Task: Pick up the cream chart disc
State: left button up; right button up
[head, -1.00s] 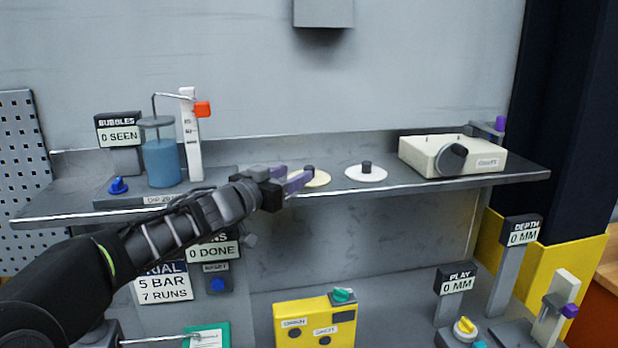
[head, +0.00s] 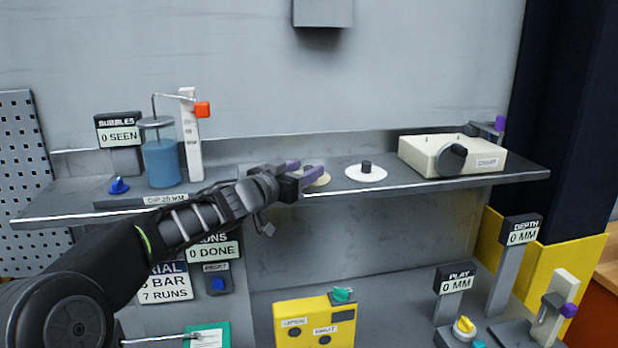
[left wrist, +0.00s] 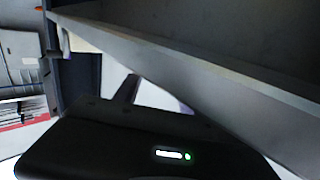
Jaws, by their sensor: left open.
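The cream chart disc (head: 321,180) lies flat on the shelf, with only its right part showing in the head view. The rest, including any knob on it, is hidden behind my left gripper (head: 306,169). My left gripper is open, its purple-tipped fingers pointing right, at the disc's left side near the shelf's front edge. I cannot tell whether the fingers touch the disc. In the left wrist view a gripper finger (left wrist: 125,100) shows below a slanting shelf edge, and the disc cannot be made out. My right gripper is out of view.
A yellow box (head: 315,322) stands below. The wall rises behind.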

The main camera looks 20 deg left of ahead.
pick_arm(q)
grip_shut()
dwell(0.4)
jog(key=shift+r, duration=0.15)
notch_tip(320, 180, up, 10)
dwell(1.0)
dwell(0.6)
